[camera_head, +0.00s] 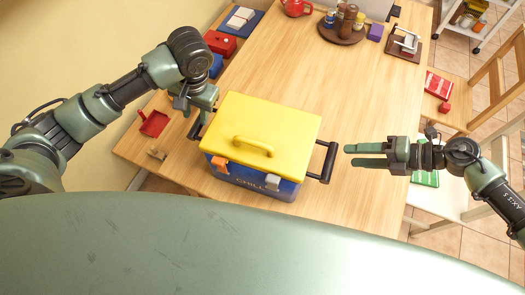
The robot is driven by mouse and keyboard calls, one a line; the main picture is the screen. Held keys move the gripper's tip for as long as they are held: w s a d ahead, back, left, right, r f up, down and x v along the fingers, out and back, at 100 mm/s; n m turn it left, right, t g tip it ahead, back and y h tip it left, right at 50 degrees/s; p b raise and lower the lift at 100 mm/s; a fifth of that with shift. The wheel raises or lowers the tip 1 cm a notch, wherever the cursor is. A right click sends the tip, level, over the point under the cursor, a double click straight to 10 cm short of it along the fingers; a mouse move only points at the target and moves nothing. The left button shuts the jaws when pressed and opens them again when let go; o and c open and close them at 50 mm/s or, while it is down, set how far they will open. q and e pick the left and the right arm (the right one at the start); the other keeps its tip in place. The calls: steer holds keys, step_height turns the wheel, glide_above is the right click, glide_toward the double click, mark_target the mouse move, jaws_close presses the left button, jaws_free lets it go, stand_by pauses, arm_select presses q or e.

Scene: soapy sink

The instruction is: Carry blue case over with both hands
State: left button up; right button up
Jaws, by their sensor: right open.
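The blue case (248,180) is a cooler with a yellow lid (285,127), a yellow top handle and the word "CHILL" on its front. It stands on the wooden table near its front edge. A dark side handle (323,161) sticks out on its right. My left gripper (197,128) is at the case's left side, by the left side handle; its fingers are partly hidden, so I cannot tell whether it grips. My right gripper (350,155) is open and empty, to the right of the right handle, with its fingertips pointing at it and apart from it.
A red box (220,43), a red dustpan (154,123) and a blue book lie along the left. A round brown tray (341,35) with jars and a red teapot (296,8) stand at the back. Chairs stand at the right.

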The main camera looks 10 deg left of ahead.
mark_target(197, 124)
arm_select(q)
steer(key=shift+w+a+f, duration=0.1)
steer(key=shift+a+f, duration=0.15)
steer(key=shift+f, duration=1.05)
steer(key=shift+a+f, duration=0.25)
steer(key=shift+f, duration=1)
steer(key=shift+w+a+f, duration=0.1)
steer(key=shift+a+f, duration=0.15)
steer(key=shift+f, duration=1.05)
arm_select(e)
steer(key=shift+x, duration=3.9)
steer(key=shift+d, duration=0.1)
arm_select(q)
steer(key=c, duration=0.7)
arm_select(e)
steer(key=c, duration=0.7)
arm_select(q)
jaws_close()
arm_select(e)
jaws_close()
steer(key=shift+f, duration=0.1)
arm_select(q)
steer(key=shift+w+r, duration=0.1)
steer(key=shift+r, duration=0.15)
arm_select(e)
steer(key=shift+w+r, duration=0.15)
steer(key=shift+r, duration=0.05)
